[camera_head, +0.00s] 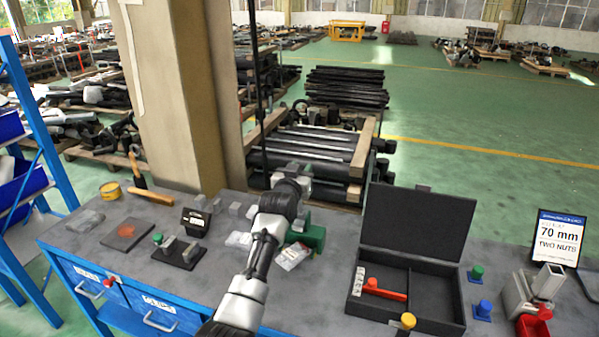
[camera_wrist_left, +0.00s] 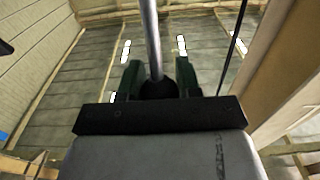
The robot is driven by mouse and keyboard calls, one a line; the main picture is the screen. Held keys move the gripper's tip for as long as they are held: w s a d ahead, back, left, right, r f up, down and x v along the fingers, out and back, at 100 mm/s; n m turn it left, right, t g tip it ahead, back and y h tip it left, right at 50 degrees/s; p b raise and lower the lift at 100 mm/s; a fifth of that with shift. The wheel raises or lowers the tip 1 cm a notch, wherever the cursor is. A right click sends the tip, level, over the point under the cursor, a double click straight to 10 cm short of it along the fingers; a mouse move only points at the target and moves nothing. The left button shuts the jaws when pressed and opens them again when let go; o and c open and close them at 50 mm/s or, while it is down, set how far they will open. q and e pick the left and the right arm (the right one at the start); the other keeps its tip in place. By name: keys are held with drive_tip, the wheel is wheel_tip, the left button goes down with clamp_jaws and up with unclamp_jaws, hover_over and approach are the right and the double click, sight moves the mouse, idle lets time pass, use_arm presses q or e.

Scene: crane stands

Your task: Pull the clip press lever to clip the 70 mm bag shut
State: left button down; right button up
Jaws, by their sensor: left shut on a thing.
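The green clip press (camera_head: 312,236) stands on the grey bench, partly hidden behind my left arm. A clear bag with red marking (camera_head: 292,256) lies at its front, beside my arm. My left gripper (camera_head: 298,174) is raised above the press. In the left wrist view, my left gripper (camera_wrist_left: 158,80) is shut on the press lever, a metal rod (camera_wrist_left: 152,38) with a dark round knob (camera_wrist_left: 158,90) between the fingers. The lever is mostly hidden in the head view. My right gripper is not in view.
A second clear bag (camera_head: 239,240) lies left of my arm. An open black case (camera_head: 432,302) with a red-handled part stands to the right. A sign (camera_head: 558,238) reads "70 mm, two nuts". A small black display (camera_head: 196,221) and a pillar (camera_head: 180,100) stand left.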

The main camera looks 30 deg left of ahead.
use_arm(q)
drive_tip(key=shift+f, duration=0.45)
drive_tip(key=c, duration=1.1)
unclamp_jaws()
drive_tip(key=shift+d, duration=0.1)
drive_tip(key=shift+c, duration=0.2)
drive_tip(key=shift+o, duration=1.1)
drive_tip(key=shift+w+f, duration=0.1)
drive_tip(key=shift+w, duration=0.1)
drive_tip(key=shift+o, duration=0.6)
drive_tip(key=shift+w, duration=0.2)
drive_tip(key=shift+s, duration=0.45)
drive_tip(key=b+v, duration=0.2)
drive_tip(key=v, duration=0.8)
